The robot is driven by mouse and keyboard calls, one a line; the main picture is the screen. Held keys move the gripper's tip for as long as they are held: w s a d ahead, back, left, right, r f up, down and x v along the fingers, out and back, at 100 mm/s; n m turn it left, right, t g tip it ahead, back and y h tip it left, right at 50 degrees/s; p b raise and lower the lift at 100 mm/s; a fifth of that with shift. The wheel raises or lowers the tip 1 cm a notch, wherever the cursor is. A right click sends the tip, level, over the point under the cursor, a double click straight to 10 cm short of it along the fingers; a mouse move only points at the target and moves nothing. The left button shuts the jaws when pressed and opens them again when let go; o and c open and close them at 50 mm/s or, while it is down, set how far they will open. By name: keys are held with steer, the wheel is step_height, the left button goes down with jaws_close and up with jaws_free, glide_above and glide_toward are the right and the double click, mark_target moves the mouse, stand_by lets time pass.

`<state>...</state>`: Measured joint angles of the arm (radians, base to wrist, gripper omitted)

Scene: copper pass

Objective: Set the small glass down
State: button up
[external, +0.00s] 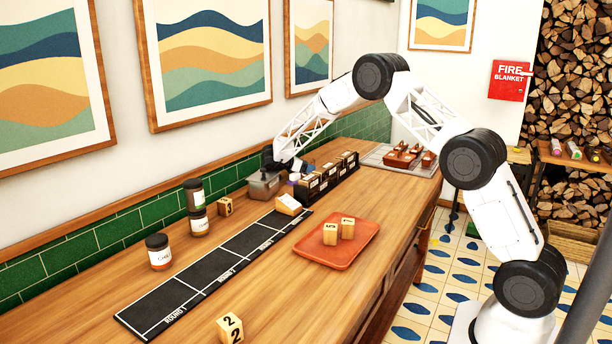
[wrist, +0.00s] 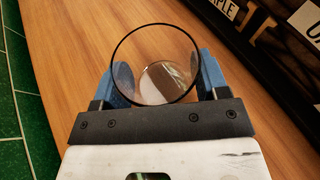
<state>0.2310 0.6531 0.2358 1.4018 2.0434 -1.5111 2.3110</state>
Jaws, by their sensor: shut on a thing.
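The small glass (wrist: 155,80) is a clear round cup with a dark rim, seen from above in the wrist view. My gripper (wrist: 165,77) is shut on it, with a blue finger pad on each side. Bare wood shows around the glass; I cannot tell whether its base touches the counter. In the external view my gripper (external: 272,160) is low at the back of the counter, by a grey metal bin (external: 264,187). I cannot make out the glass clearly there.
A black rack of labelled boxes (external: 327,178) stands just right of my gripper. A black mat marked with rounds (external: 215,270) and an orange tray (external: 337,257) with number blocks lie nearer. Jars (external: 158,252) stand along the green tiled wall. The counter's near right is clear.

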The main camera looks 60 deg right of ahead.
steer(key=shift+s+f, duration=0.1)
steer(key=shift+f, duration=0.5)
steer(key=shift+s+a+f, duration=0.1)
steer(key=shift+f, duration=0.4)
steer(key=o, duration=1.1)
steer(key=shift+a+f, duration=0.1)
steer(key=shift+c, duration=0.2)
steer(key=shift+a, duration=0.1)
steer(key=shift+w+a+r, duration=0.25)
steer(key=shift+w+a, duration=0.05)
steer(key=shift+a, duration=0.15)
steer(key=v, duration=0.4)
steer(key=r+v, duration=0.1)
steer(key=v, duration=0.1)
steer(key=shift+w+d, duration=0.1)
steer(key=shift+d, duration=0.2)
steer(key=shift+w+a+r, duration=0.2)
steer(key=shift+a+r, duration=0.1)
steer(key=shift+r, duration=0.1)
steer(key=shift+r, duration=0.1)
